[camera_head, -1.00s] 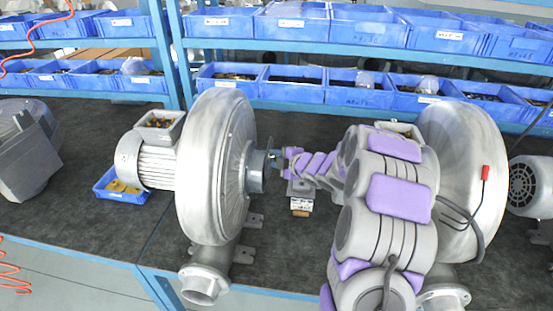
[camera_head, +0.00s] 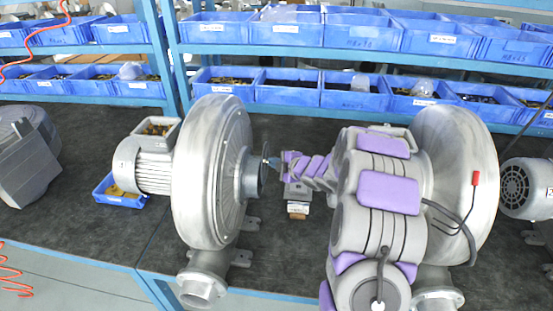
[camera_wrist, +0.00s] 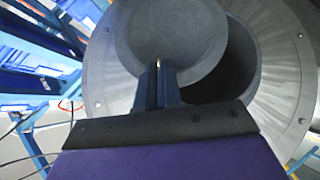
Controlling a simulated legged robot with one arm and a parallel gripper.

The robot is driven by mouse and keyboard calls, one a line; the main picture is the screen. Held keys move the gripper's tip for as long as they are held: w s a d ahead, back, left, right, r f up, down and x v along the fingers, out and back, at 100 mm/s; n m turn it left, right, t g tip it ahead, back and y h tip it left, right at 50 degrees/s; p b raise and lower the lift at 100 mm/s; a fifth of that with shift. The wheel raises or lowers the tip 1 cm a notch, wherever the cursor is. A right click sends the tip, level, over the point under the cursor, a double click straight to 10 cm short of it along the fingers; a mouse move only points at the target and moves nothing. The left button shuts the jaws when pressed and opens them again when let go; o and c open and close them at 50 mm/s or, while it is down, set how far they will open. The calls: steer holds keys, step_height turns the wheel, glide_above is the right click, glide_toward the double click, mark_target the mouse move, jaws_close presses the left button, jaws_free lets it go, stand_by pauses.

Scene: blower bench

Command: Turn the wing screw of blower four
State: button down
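A silver blower (camera_head: 208,185) stands on the dark bench, its inlet collar (camera_head: 252,174) facing right towards my gripper (camera_head: 272,162). No number is readable on it. In the wrist view, a round grey plate (camera_wrist: 170,28) partly covers the dark opening (camera_wrist: 235,70) of the blower (camera_wrist: 285,50). My gripper (camera_wrist: 158,72) points at the lower part of this plate, its narrow fingers close together. A small pale bit, perhaps the wing screw (camera_wrist: 158,64), shows at the fingertips. Most of it is hidden, and I cannot tell whether it is gripped.
A second silver blower (camera_head: 462,180) stands behind my arm on the right. Blue bins (camera_head: 290,95) fill the shelves behind. A small blue tray (camera_head: 120,197) sits below the left motor, and a small block (camera_head: 298,209) lies under my wrist. Bare bench (camera_head: 100,240) shows at the front left.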

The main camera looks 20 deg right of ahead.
steer(key=shift+a+r+p, duration=0.1)
steer(key=shift+r+p, duration=0.2)
steer(key=shift+p, duration=0.7)
steer(key=shift+w+a+f+g+p, duration=0.1)
steer(key=shift+f+g+p, duration=0.15)
steer(key=shift+p, duration=0.55)
steer(key=c, duration=1.4)
jaws_free()
steer(key=shift+o, duration=0.4)
steer(key=shift+w+a, duration=0.15)
steer(key=shift+a, duration=0.25)
steer(key=v, duration=1.7)
steer(key=shift+d+p, duration=0.35)
steer(key=shift+d, duration=0.05)
steer(key=shift+a, duration=0.15)
